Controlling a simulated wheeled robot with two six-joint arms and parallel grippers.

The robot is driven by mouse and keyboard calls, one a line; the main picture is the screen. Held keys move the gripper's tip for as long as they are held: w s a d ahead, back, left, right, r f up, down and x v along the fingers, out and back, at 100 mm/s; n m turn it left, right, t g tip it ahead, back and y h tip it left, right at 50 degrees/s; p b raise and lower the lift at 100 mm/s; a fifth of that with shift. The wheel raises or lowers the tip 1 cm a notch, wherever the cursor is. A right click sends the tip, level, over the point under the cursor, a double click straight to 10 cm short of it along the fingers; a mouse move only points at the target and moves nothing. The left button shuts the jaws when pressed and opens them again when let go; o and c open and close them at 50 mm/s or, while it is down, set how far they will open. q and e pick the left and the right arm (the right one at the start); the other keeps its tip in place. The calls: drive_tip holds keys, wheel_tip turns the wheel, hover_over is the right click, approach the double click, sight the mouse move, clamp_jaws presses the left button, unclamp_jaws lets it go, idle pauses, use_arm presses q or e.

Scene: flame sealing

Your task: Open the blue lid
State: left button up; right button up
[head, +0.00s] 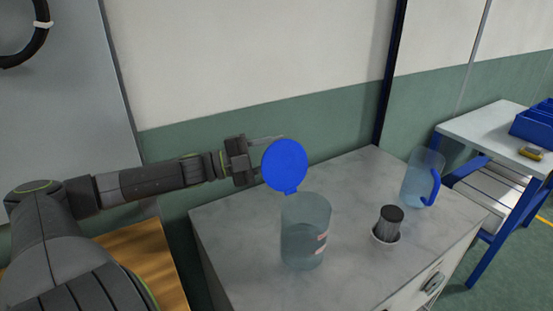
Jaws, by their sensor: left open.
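The blue lid (285,165) stands raised, its round face turned to the camera, at the back rim of a clear jar. Its small tab points down at the jar's rim. The clear jar (304,232) stands upright on the grey cabinet top, and its mouth looks uncovered. My left gripper (262,150) is open at the lid's upper left, with its fingers reaching behind the lid. The lid partly hides the fingertips, so I cannot tell whether they touch it. My right gripper is not in view.
On the grey cabinet top (240,228), a dark-capped container (389,222) sits right of the jar. A clear pitcher with a blue handle (422,178) stands at the right edge. A white table (485,130) with blue bins (535,125) is farther right. The cabinet's left part is clear.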

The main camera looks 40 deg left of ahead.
use_arm(q)
drive_tip(key=shift+w+d+r, duration=0.1)
drive_tip(key=shift+w+d, duration=0.05)
drive_tip(key=shift+w, duration=0.15)
clamp_jaws()
drive_tip(key=shift+s+d+r+m+p, duration=0.15)
drive_tip(key=shift+d+r+m+p, duration=0.35)
drive_tip(key=shift+p, duration=0.5)
drive_tip(key=shift+s+d+r+m+g+p, duration=0.1)
drive_tip(key=shift+d+m+g+p, duration=0.15)
drive_tip(key=shift+m+g+p, duration=0.35)
unclamp_jaws()
